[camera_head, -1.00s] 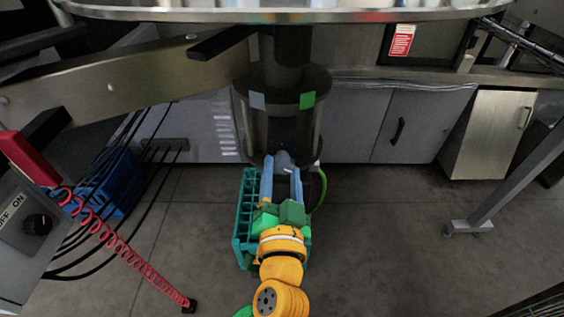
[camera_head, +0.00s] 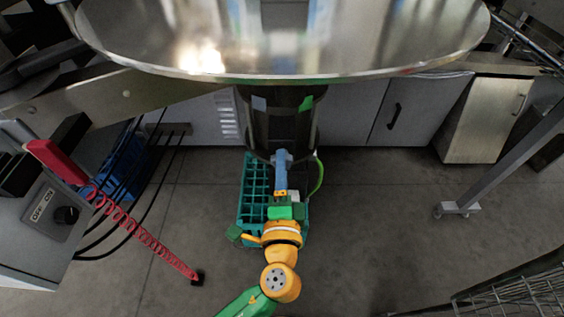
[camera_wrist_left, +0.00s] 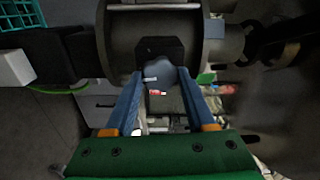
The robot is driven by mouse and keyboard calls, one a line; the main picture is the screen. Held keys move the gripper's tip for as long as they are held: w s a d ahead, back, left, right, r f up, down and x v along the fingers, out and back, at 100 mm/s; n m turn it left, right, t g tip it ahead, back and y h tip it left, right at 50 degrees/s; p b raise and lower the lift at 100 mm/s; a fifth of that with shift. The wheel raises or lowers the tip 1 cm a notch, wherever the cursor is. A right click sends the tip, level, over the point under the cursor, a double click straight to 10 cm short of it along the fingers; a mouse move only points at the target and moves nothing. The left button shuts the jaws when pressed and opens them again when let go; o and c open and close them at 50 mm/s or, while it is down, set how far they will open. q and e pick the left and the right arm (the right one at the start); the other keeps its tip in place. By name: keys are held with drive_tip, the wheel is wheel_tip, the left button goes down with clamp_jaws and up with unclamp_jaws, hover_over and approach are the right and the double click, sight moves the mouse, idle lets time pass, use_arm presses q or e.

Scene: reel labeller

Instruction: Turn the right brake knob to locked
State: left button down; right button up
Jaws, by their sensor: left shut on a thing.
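My left gripper (camera_head: 282,163) reaches forward from the bottom of the head view to a dark cylindrical housing (camera_head: 280,130) under the big round metal plate. Its blue fingers are shut on a grey-blue knob (camera_wrist_left: 158,70), seen between the fingertips in the left wrist view. In the head view the fingers line up one behind the other and largely hide the knob. The housing carries a grey patch (camera_head: 259,103) on the left and a green patch (camera_head: 306,103) on the right. I cannot read the knob's setting. My right gripper is out of view.
The round metal plate (camera_head: 280,60) overhangs the housing. A teal crate (camera_head: 250,190) stands on the floor beneath my gripper. A control box with an OFF/ON knob (camera_head: 66,215) and a coiled red cable (camera_head: 140,240) are at the left.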

use_arm(q)
drive_tip(key=m+p, duration=0.6)
drive_tip(key=m, duration=0.6)
drive_tip(key=shift+r+m, duration=0.1)
drive_tip(key=shift+m, duration=0.3)
idle(0.4)
drive_tip(key=shift+c, duration=1.2)
unclamp_jaws()
